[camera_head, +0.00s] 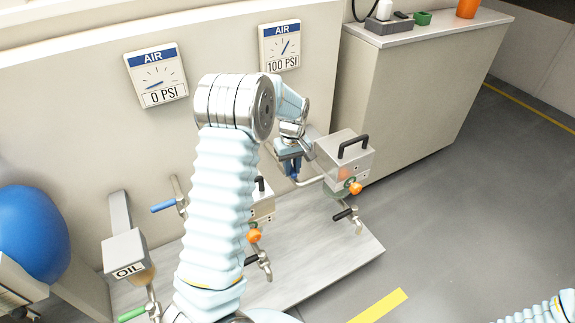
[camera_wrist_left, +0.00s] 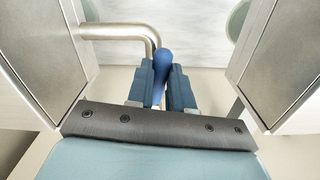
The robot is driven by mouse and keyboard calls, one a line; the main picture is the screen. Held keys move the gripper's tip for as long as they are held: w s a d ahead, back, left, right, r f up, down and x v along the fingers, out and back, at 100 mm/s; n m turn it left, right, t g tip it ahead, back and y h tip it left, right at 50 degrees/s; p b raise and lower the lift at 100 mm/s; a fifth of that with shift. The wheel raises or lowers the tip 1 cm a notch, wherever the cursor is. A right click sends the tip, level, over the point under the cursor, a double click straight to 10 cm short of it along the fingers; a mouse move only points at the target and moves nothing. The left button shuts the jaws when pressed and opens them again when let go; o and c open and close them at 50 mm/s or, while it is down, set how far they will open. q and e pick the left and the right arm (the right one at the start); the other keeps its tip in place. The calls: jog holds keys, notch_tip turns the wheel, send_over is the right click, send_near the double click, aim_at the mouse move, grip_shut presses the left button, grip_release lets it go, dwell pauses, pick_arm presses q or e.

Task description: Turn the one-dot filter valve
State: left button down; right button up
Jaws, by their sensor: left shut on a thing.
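My left gripper (camera_head: 292,172) reaches down behind the right-hand filter box (camera_head: 338,160), between it and the wall. In the left wrist view its blue fingers (camera_wrist_left: 162,85) are shut on a blue valve handle (camera_wrist_left: 163,62), with a bent metal pipe (camera_wrist_left: 120,32) beside it. In the head view the gripper mostly hides this handle. A second blue-handled valve (camera_head: 165,206) stands free at the left. Another filter box (camera_head: 262,209) is partly hidden by my left arm. The dot marks on the boxes are too small to count. My right gripper is out of view.
One wall gauge (camera_head: 156,76) reads 0 PSI; another (camera_head: 281,47) reads 100 PSI. An oil unit (camera_head: 124,250) and a blue tank (camera_head: 32,232) stand at the left. A cabinet (camera_head: 400,95) is at the right back. The floor at right is clear.

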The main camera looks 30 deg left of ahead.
pick_arm(q)
jog(key=shift+w+d+n, duration=0.2)
jog(key=shift+w+n, duration=0.25)
jog(key=shift+n, duration=0.45)
jog(key=c, duration=1)
grip_release()
notch_tip(320, 180, up, 14)
jog(key=p, duration=0.1)
jog(key=shift+f, duration=0.1)
